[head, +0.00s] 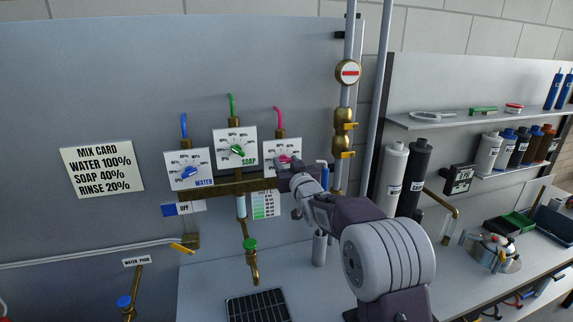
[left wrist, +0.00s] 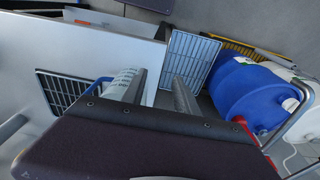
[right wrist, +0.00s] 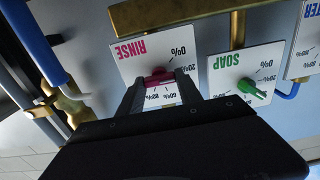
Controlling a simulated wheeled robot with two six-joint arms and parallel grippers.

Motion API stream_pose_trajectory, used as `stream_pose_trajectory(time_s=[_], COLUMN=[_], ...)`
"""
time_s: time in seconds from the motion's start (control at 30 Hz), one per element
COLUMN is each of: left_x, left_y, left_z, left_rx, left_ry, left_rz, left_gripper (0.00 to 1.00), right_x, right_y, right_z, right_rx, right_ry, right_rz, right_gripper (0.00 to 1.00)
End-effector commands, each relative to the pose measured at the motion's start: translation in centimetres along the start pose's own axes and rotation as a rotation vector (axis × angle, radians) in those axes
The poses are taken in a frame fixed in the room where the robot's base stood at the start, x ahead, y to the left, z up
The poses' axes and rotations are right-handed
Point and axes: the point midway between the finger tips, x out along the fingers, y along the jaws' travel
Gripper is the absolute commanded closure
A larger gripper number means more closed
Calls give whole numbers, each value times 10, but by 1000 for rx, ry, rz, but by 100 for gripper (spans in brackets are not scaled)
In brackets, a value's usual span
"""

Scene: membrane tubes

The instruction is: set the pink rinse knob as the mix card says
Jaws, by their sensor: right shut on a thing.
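The mix card (head: 97,169) on the grey panel reads water 100%, soap 40%, rinse 20%. The pink rinse knob (right wrist: 158,78) sits on its white rinse plate (right wrist: 133,62), the rightmost of the three plates in the head view. My right gripper (right wrist: 160,88) is shut on the knob, one finger on each side. In the head view my right gripper (head: 286,172) covers much of the rinse plate (head: 270,148). Which mark the knob points to cannot be told. My left gripper (left wrist: 158,92) is open and empty, away from the panel dials.
The green soap knob (head: 238,149) and blue water knob (head: 189,172) are left of the rinse plate. Shelves hold several bottles (head: 512,146). A blue drum (left wrist: 245,92) and wire racks are near my left gripper.

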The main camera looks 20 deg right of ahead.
Motion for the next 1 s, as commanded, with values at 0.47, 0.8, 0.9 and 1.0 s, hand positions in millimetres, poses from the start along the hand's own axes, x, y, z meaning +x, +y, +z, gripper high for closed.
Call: stream_pose_trajectory(time_s=[0.47,0.8,0.9,1.0], left_x=[0,15,24,32], left_y=[0,0,0,-1], left_z=[0,2,3,3], left_rx=[0,0,0,0], left_ry=[0,0,0,0], left_rz=[0,0,0,0], left_gripper=[64,64,64,64], right_x=[0,-24,-45,-66], right_y=[0,0,0,0], right_z=[0,4,4,3], right_rx=[-1,-2,-2,-2], right_ry=[-1,1,2,2], right_rz=[0,0,1,1], right_gripper=[36,36,36,36])
